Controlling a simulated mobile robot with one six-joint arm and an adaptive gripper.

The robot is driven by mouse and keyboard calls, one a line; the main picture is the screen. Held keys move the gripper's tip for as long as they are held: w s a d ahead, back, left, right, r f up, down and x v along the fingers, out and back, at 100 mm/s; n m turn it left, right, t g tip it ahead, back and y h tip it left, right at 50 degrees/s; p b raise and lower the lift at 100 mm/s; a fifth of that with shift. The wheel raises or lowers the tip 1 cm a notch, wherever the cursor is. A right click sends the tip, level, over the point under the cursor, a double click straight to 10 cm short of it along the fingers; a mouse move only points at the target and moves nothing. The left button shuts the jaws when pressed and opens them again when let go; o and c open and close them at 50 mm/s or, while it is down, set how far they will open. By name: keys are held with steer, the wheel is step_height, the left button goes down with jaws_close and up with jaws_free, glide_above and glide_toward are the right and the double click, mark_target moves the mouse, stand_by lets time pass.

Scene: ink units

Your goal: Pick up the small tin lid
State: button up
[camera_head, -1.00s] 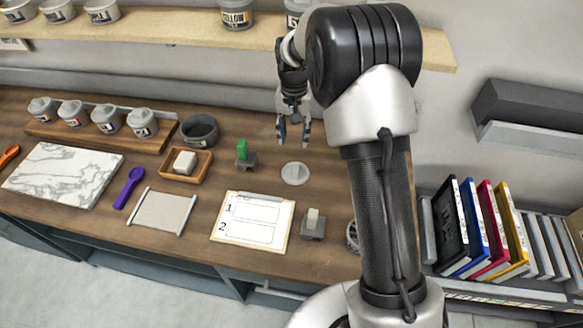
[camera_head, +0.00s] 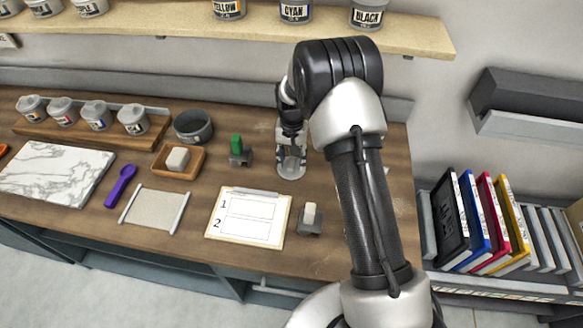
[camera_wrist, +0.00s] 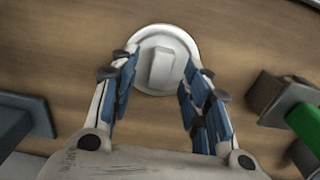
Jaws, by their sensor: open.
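The small tin lid (camera_head: 292,168) is a round grey disc lying on the wooden bench. In the wrist view the lid (camera_wrist: 163,50) shows a raised block-shaped handle at its middle. My gripper (camera_head: 291,160) is over the lid in the head view and partly covers it. In the wrist view my gripper (camera_wrist: 158,78) is open, with one blue-padded finger on each side of the handle. The fingers hold nothing. I cannot tell how high the fingertips are above the lid.
A green-topped stamp on a grey block (camera_head: 238,151) stands just left of the lid. A grey block with a pale top (camera_head: 310,218) stands in front. A numbered clipboard (camera_head: 247,232) and a dark bowl (camera_head: 193,126) lie further left.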

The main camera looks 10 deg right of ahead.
steer(key=shift+f, duration=0.65)
steer(key=shift+r, duration=0.1)
steer(key=shift+c, duration=0.3)
jaws_close()
